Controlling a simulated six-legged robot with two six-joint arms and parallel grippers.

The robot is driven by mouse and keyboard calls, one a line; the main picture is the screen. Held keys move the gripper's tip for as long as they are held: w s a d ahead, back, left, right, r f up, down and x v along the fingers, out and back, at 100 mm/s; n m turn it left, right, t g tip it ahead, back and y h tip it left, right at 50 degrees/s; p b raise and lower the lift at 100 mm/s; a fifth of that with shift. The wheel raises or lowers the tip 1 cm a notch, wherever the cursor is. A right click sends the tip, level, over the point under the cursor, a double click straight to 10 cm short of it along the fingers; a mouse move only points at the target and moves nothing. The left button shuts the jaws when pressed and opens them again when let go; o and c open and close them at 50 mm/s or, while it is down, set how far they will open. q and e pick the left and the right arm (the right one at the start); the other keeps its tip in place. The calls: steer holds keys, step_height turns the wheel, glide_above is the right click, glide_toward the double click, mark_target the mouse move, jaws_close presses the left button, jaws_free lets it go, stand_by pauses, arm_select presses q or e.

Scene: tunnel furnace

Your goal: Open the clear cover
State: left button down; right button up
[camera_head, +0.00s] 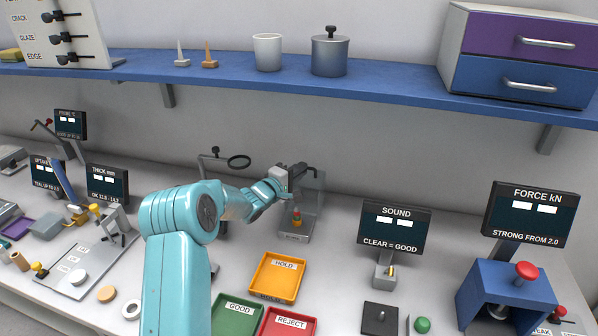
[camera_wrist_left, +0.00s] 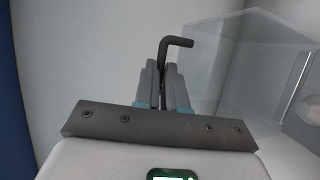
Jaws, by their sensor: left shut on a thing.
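The clear cover (camera_head: 315,190) is a transparent box at the back middle of the bench, over a small grey base (camera_head: 296,237). A small red and orange piece (camera_head: 296,220) shows at the base. My left gripper (camera_head: 298,173) is at the cover's top and is shut on its dark bent handle (camera_head: 311,171). In the left wrist view the handle (camera_wrist_left: 176,42) comes out between the fingertips (camera_wrist_left: 163,75), with the clear cover (camera_wrist_left: 235,60) to the right. I cannot tell how far the cover is open. My right gripper is not in view.
A blue shelf (camera_head: 390,85) runs above the bench. A yellow HOLD tray (camera_head: 278,278) lies in front, and the SOUND display (camera_head: 395,226) stands at the right.

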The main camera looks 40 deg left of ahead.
arm_select(q)
steer(key=shift+s+d+f+t+b, duration=0.1)
steer(key=shift+s+d+t+b, duration=0.3)
steer(key=shift+s+b, duration=0.7)
steer(key=c, duration=1.3)
jaws_free()
steer(key=shift+w+d, duration=0.1)
steer(key=shift+w, duration=0.05)
steer(key=shift+o, duration=0.5)
steer(key=shift+w, duration=0.15)
steer(key=s+d+b, duration=0.1)
steer(key=s+b, duration=0.2)
steer(key=s, duration=1.3)
steer(key=shift+s+d+f, duration=0.15)
steer(key=shift+d+f, duration=0.05)
steer(key=shift+d, duration=0.15)
